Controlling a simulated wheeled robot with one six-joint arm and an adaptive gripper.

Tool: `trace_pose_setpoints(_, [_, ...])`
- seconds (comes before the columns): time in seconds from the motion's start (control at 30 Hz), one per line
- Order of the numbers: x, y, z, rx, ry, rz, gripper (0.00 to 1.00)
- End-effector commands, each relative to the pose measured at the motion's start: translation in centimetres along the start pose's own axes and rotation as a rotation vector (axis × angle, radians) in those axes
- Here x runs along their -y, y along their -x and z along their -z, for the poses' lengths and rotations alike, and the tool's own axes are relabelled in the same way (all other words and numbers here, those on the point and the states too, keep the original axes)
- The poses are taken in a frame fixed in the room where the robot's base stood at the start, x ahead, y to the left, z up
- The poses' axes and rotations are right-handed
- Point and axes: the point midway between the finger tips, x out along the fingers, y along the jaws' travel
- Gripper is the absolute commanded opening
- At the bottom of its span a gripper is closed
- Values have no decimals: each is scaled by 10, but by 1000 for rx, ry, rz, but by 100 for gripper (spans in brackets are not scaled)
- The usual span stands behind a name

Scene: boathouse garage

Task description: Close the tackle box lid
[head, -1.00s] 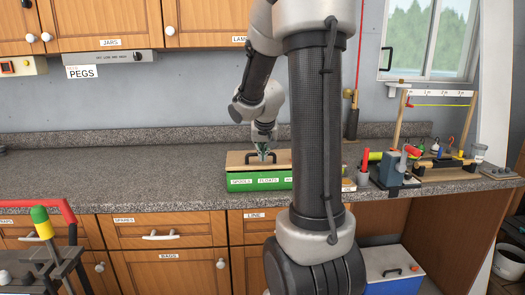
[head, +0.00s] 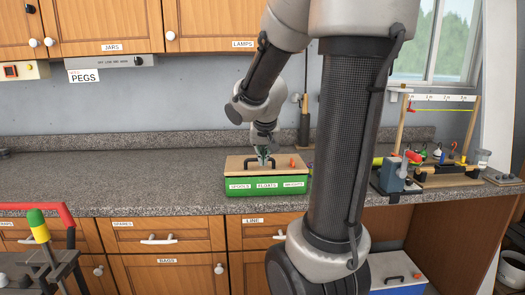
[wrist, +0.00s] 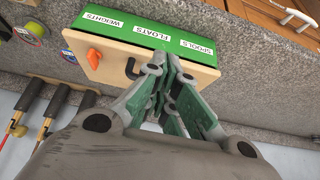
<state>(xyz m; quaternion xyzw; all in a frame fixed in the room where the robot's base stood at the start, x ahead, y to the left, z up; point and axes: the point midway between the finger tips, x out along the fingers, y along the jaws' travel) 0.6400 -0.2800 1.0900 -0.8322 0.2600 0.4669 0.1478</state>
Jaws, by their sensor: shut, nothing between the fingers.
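The tackle box (head: 267,186) is green, with labels on its front, and stands on the countertop. Its tan lid (head: 236,167) lies flat over the box and looks closed, with a black handle (head: 254,159) and an orange piece (head: 292,162) on top. My gripper (head: 264,160) is shut and empty, pointing down at the lid by the handle. In the wrist view the closed fingertips (wrist: 172,55) are over the lid (wrist: 112,58), beside the handle (wrist: 131,69). Whether they touch the lid I cannot tell.
A vise (head: 392,172) and a wooden rack with a scale (head: 442,98) stand on the counter to the right. The countertop (head: 120,180) left of the box is clear. Clamps with a red handle (head: 40,207) stand at the lower left. A blue box (head: 398,275) is under the counter.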

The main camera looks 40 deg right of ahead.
Motion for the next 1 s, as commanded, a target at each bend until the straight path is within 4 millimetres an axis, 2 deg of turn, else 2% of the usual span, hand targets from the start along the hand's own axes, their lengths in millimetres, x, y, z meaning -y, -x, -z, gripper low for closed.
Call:
trace_pose_setpoints(0.1, [0, 7, -13, -1, 1, 0, 0])
trace_pose_setpoints(0.2, [-5, 6, -16, 4, -10, -9, 0])
trace_pose_setpoints(0.27, [-3, 11, 4, -21, -39, -3, 0])
trace_pose_setpoints(0.33, [-3, 21, 35, -47, -80, 0, 0])
trace_pose_setpoints(0.4, [-3, 35, 68, -63, -101, 2, 0])
trace_pose_setpoints(0.5, [0, 56, 102, -65, -94, 12, 0])
trace_pose_setpoints(0.6, [4, 73, 114, -43, -47, 23, 0])
trace_pose_setpoints(0.77, [1, 62, 105, -13, 6, 13, 0])
trace_pose_setpoints(0.87, [1, 47, 105, -12, 5, 12, 0])
trace_pose_setpoints(1.0, [2, 17, 105, -11, 4, 13, 0])
